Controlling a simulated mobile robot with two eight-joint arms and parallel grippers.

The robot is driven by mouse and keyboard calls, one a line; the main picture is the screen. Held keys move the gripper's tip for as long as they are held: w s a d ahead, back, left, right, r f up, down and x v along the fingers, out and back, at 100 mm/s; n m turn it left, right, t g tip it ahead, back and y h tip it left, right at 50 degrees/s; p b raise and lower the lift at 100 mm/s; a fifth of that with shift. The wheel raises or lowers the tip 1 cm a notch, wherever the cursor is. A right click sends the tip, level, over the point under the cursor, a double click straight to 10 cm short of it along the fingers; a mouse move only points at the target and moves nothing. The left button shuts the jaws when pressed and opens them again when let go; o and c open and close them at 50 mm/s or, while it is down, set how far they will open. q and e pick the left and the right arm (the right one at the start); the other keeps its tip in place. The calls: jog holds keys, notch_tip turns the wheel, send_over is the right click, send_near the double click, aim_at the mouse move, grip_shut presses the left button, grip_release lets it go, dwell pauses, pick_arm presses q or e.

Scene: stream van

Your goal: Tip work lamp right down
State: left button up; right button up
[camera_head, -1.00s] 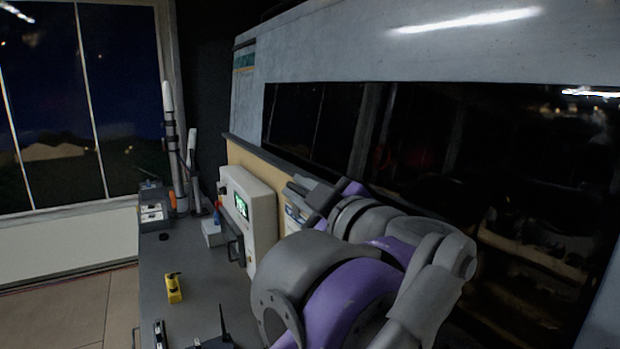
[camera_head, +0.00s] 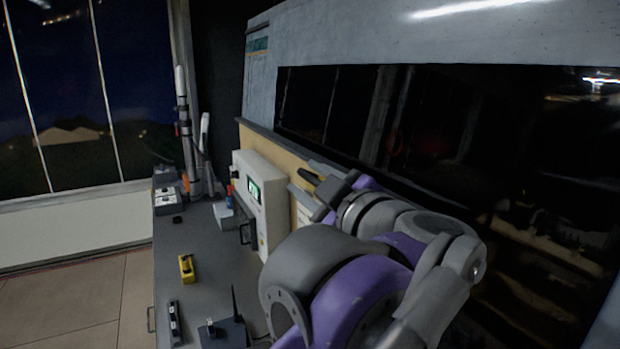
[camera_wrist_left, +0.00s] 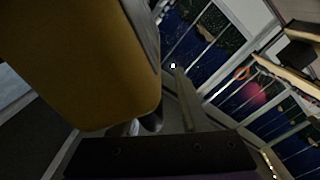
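I cannot pick out the work lamp with certainty in either view. No held object shows. My right gripper is in neither view.
The white box (camera_head: 262,200) stands against the wall on the grey counter (camera_head: 205,250). A yellow tool (camera_head: 187,268) and a black device with an antenna (camera_head: 225,333) lie on it. A tall white-tipped column (camera_head: 183,125) stands at the back. Free floor (camera_head: 70,310) is left.

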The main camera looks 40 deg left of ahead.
pick_arm(q)
jog(key=shift+r, duration=0.15)
jog(key=shift+d, duration=0.4)
jog(key=v, duration=1)
jog(key=shift+s+b, duration=0.15)
jog(key=shift+b, duration=0.3)
